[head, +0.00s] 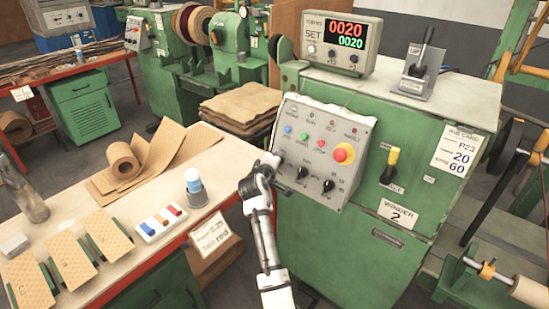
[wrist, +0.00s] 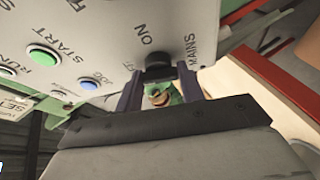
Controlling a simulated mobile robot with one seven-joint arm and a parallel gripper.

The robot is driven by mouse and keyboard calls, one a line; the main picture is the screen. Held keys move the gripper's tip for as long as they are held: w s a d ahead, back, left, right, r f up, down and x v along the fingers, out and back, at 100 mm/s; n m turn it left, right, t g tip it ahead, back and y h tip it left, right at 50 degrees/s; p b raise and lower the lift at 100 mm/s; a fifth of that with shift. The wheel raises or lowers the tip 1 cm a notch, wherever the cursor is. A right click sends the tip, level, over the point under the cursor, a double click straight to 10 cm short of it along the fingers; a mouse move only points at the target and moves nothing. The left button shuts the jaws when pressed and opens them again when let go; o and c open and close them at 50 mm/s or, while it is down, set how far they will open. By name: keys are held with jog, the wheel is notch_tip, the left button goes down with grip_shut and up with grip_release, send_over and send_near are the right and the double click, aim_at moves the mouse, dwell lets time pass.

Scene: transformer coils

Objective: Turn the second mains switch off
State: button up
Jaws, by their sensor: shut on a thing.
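The grey sloped control panel (head: 318,158) is on the front of the green machine labelled WINDER 2 (head: 398,213). My gripper (head: 270,163) is at the panel's left edge and hides the mains switch in the head view. In the wrist view, the black mains switch knob (wrist: 158,66) is beside the words ON and MAINS. My gripper's two fingers (wrist: 160,77) are shut on it, one on each side. The knob's pointer direction cannot be made out.
Green (wrist: 42,58) and blue (wrist: 88,83) buttons sit near the mains switch. The panel also has a red emergency knob (head: 343,154) and black rotary knobs (head: 328,186).

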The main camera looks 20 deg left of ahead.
jog(key=shift+n, duration=0.5)
jog(key=shift+g, duration=0.3)
jog(key=o, duration=1)
jog(key=shift+s, duration=0.1)
jog(key=b+v, duration=0.3)
jog(key=v, duration=1)
jog(key=shift+s+b, duration=0.3)
jog(key=shift+s, duration=0.05)
jog(key=shift+r, duration=0.15)
